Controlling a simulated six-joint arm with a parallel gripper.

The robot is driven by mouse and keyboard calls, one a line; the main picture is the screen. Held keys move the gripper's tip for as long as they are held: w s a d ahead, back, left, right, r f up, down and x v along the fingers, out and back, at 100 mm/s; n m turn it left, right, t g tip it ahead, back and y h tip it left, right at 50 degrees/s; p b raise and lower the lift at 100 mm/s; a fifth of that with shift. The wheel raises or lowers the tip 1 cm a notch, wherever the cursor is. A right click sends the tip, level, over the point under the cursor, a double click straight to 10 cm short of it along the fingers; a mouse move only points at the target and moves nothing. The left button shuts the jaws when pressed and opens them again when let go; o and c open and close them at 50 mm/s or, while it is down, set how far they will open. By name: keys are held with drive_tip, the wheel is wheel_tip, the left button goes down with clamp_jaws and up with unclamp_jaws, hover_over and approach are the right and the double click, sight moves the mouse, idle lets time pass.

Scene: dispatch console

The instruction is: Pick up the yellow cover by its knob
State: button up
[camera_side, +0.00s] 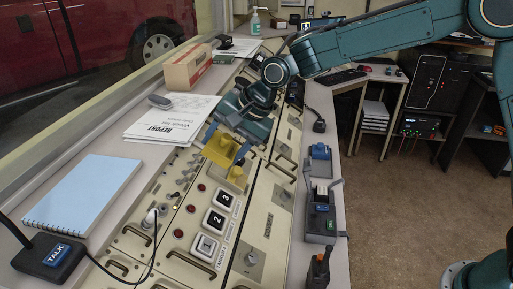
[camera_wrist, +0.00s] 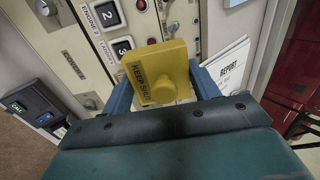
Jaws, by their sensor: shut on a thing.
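The yellow cover (camera_wrist: 160,62) is a flat plate with a round knob (camera_wrist: 165,89) facing the wrist camera and a "KEEP SHUT" label along its left edge. In the side view the cover (camera_side: 220,147) looks tilted over the console. My gripper (camera_wrist: 163,84) has its blue fingers far apart, one at each side edge of the cover, and is shut on the plate. The knob stands between the fingers, apart from both. It also shows in the side view, my gripper (camera_side: 227,141) pointing down. I cannot tell whether the cover touches the console.
Numbered buttons (camera_side: 217,220), red lamps and handles lie nearby. Report papers (camera_side: 172,118), a cardboard box (camera_side: 187,68) and a blue notebook (camera_side: 84,190) lie on the ledge to the left.

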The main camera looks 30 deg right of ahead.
sight(215, 139)
drive_tip(key=shift+r, duration=2.3)
